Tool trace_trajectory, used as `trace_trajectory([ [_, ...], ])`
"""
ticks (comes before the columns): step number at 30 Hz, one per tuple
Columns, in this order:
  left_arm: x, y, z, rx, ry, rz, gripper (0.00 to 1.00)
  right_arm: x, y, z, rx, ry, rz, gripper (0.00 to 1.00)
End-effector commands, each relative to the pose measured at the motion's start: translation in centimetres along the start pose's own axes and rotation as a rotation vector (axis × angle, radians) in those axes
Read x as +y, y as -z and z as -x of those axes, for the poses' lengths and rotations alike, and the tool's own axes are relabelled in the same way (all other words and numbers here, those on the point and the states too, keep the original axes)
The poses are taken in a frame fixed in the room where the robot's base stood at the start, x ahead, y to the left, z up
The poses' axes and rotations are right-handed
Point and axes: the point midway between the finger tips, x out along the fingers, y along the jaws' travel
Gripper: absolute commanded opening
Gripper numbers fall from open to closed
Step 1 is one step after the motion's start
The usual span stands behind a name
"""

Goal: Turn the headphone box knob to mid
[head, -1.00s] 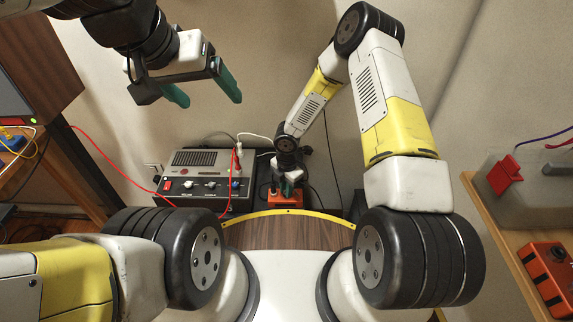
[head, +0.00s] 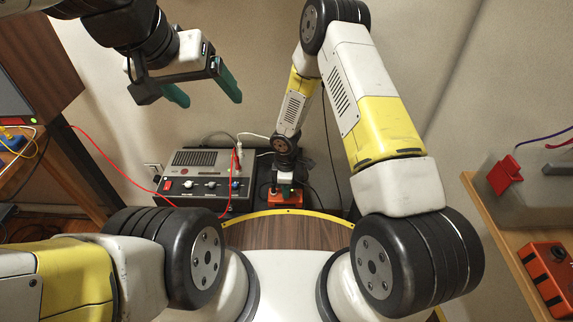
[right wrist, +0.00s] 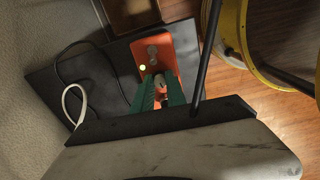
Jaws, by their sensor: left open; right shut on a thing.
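The headphone box appears to be the small orange box (head: 289,202), low in the middle of the head view beside the grey console. It also shows in the right wrist view (right wrist: 150,52), with a round grey fitting on its top. My right gripper (right wrist: 160,97) is over its near end, shut on a small pale knob (right wrist: 159,84) between the green fingers. The fingers hide much of the knob, so I cannot read its setting. My left gripper (head: 210,97) is open and empty, high at the upper left, well away from the box.
A grey console (head: 208,187) with several knobs and a red switch stands left of the box. A red cable (head: 112,170) and a white cable (head: 254,137) run near it. An orange pedal (head: 549,275) lies on the right shelf. A dark mat (right wrist: 95,85) lies under the box.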

Motion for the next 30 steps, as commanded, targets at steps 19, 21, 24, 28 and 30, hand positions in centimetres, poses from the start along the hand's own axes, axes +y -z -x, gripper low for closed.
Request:
trace_trajectory([
  [19, 0.0, 0.0, 0.0, 0.0, 0.0, 0.0, 0.81, -0.02, -0.01, -0.02, -0.006, 0.001, -0.159, 0.0],
  [21, 0.0, 0.0, 0.0, 0.0, 0.0, 0.0, 0.81, -0.02, -0.01, -0.02, -0.006, 0.001, -0.159, 0.0],
  [24, 0.0, 0.0, 0.0, 0.0, 0.0, 0.0, 0.81, -0.03, -0.02, -0.02, -0.006, 0.001, -0.159, 0.0],
  [28, 0.0, 0.0, 0.0, 0.0, 0.0, 0.0, 0.81, -0.03, -0.02, -0.03, -0.006, 0.001, -0.158, 0.27],
  [30, 0.0, 0.0, 0.0, 0.0, 0.0, 0.0, 0.81, -0.03, -0.02, -0.03, -0.006, 0.001, -0.158, 0.39],
])
